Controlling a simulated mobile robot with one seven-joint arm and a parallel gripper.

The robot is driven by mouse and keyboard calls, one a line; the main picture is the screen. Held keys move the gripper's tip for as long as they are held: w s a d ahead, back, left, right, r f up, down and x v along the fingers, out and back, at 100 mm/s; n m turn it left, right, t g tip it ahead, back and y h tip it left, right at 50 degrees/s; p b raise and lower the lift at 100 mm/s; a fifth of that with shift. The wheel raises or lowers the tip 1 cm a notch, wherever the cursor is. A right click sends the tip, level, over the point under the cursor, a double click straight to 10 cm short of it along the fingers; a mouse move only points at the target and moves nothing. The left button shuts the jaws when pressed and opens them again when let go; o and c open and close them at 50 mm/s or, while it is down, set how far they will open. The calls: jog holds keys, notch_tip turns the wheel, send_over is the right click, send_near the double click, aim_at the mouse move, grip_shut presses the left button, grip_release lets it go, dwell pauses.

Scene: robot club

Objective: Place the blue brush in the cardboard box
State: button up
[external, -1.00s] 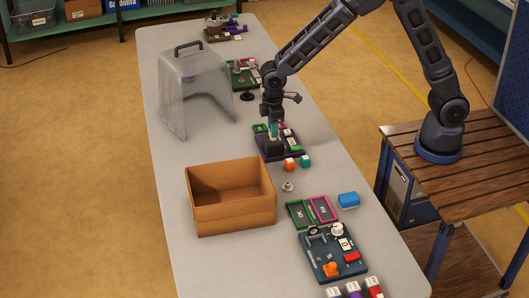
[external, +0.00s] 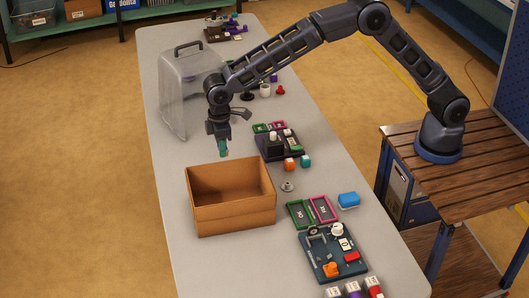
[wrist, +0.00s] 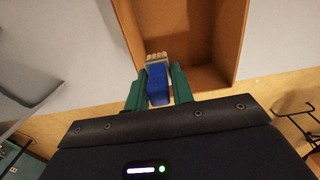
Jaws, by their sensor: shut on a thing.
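The cardboard box (external: 232,212) stands open and upright on the table. It also shows in the wrist view (wrist: 231,45), just beyond my fingers. My gripper (external: 223,152) hangs above the table by the box's far rim, pointing down. In the wrist view my gripper (wrist: 158,90) has its green fingers shut on the blue brush (wrist: 157,85), with the pale bristles facing the box side. In the external view the brush is too small and hidden by the fingers to make out clearly.
A clear plastic case (external: 188,95) with a dark handle stands left behind my gripper. A dark board with parts (external: 280,146) lies to the right.

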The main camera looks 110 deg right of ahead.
jog(key=w+a, duration=0.4)
jog(key=f, duration=2)
jog(key=shift+w+a+f, duration=0.1)
jog(key=shift+w+a, duration=0.1)
jog(key=shift+a, duration=0.05)
jog(key=shift+f, duration=0.15)
jog(key=o, duration=1)
jog(key=shift+c, duration=0.2)
